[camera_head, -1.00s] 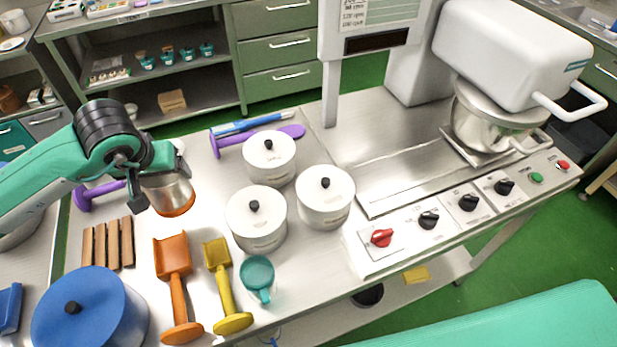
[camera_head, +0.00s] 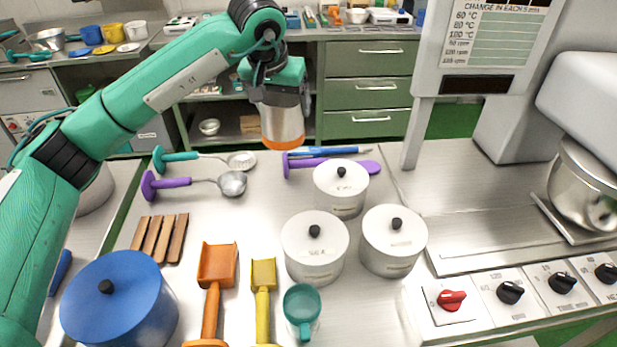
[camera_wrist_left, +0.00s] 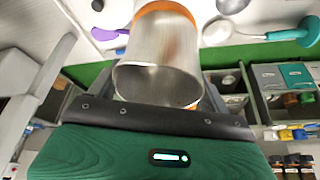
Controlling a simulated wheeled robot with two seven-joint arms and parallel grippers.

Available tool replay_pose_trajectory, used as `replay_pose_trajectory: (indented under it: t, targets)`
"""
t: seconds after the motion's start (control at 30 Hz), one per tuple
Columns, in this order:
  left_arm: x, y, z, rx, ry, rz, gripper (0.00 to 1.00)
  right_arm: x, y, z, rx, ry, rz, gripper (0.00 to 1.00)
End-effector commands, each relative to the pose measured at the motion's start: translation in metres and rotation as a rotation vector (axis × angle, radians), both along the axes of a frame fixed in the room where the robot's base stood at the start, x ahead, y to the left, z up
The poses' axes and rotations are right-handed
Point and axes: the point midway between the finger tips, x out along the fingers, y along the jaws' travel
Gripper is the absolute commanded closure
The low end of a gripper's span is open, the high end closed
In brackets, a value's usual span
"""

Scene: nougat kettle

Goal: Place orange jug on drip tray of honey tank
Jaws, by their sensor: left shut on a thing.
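The jug (camera_head: 283,122) is a metal cylinder with an orange band at its lower end. My left gripper (camera_head: 279,97) is shut on it and holds it in the air beyond the table's back edge in the head view, bottom down. In the left wrist view the jug (camera_wrist_left: 160,70) fills the upper middle, its open mouth toward the camera; the inside looks empty. The fingers are mostly hidden behind the jug and the gripper body. I cannot make out a honey tank or a drip tray. My right gripper is not in view.
Three white lidded pots (camera_head: 341,187) stand mid-table. A blue pot (camera_head: 119,305), orange scoop (camera_head: 214,265), yellow scoop (camera_head: 263,285) and teal cup (camera_head: 301,305) are in front. Ladles (camera_head: 232,183) lie at the back left. A green cabinet (camera_head: 366,95) stands behind; a mixer is right.

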Motion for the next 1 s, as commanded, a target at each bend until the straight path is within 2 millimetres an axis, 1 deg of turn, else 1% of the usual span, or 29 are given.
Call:
replay_pose_trajectory:
  t: [0.03, 0.1, 0.3, 0.4, 0.5, 0.6, 0.77, 1.0]
  targets:
    - [-0.001, 0.0, -0.013, 0.001, 0.005, 0.0, 0.48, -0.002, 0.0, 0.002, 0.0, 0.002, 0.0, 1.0]
    - [-0.001, 0.0, -0.032, 0.0, 0.006, 0.001, 0.48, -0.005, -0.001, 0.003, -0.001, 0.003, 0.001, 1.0]
    - [-0.001, 0.0, -0.085, -0.001, 0.005, 0.001, 0.48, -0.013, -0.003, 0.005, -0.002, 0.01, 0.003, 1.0]
    - [-0.001, 0.0, -0.11, -0.001, 0.004, 0.001, 0.48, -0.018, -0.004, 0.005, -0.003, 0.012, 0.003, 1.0]
    - [-0.001, 0.0, -0.129, -0.001, 0.003, 0.001, 0.48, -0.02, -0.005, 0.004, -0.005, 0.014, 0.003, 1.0]
    - [0.0, 0.0, -0.141, -0.001, 0.001, 0.002, 0.48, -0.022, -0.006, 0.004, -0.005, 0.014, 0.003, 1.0]
    - [0.0, 0.0, -0.15, -0.001, 0.0, 0.002, 0.48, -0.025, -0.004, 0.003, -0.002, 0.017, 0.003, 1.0]
    - [-0.001, 0.0, -0.181, -0.001, 0.001, 0.001, 0.48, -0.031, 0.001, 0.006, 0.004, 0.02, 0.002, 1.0]
